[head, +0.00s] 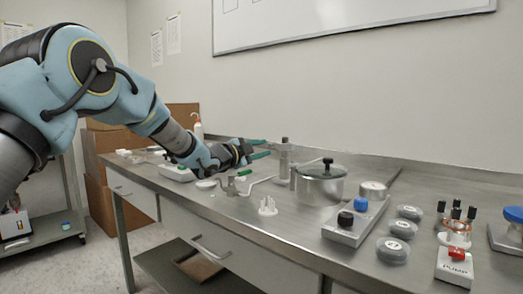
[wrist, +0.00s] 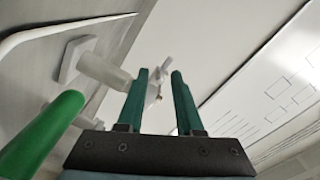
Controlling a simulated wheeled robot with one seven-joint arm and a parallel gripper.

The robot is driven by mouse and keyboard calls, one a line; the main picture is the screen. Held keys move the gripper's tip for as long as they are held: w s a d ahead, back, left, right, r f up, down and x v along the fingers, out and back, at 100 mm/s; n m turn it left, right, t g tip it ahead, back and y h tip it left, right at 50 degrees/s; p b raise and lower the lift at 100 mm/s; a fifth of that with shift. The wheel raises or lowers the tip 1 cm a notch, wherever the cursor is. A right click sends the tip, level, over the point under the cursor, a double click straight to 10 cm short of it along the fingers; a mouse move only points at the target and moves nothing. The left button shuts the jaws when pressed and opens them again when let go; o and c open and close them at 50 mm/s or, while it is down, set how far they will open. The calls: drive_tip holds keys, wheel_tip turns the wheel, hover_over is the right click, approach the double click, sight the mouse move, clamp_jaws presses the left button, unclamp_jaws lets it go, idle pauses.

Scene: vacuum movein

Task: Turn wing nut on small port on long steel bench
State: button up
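My gripper (head: 268,148) reaches over the long steel bench (head: 300,232) from the left in the head view, its green fingers pointing right toward an upright steel fitting (head: 284,160). In the wrist view my gripper (wrist: 160,73) is open, with a clear gap between its two dark green fingers. A small pale metal piece (wrist: 154,93) shows in that gap, possibly a wing nut; contact cannot be told. A grey cylindrical fitting with a flange (wrist: 80,60) lies left of the fingers. The wing nut cannot be made out in the head view.
A lidded steel pot (head: 320,188) stands right of the fitting. A control box with knobs (head: 356,220), round containers (head: 393,250) and a pump box (head: 455,268) stand further right. A green rod (wrist: 42,135) is close left in the wrist view.

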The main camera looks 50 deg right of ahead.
drive_tip(key=a+b, duration=0.1)
drive_tip(key=a, duration=0.9)
drive_tip(key=shift+w+a, duration=0.35)
drive_tip(key=shift+a, duration=0.05)
drive_tip(key=shift+o, duration=0.2)
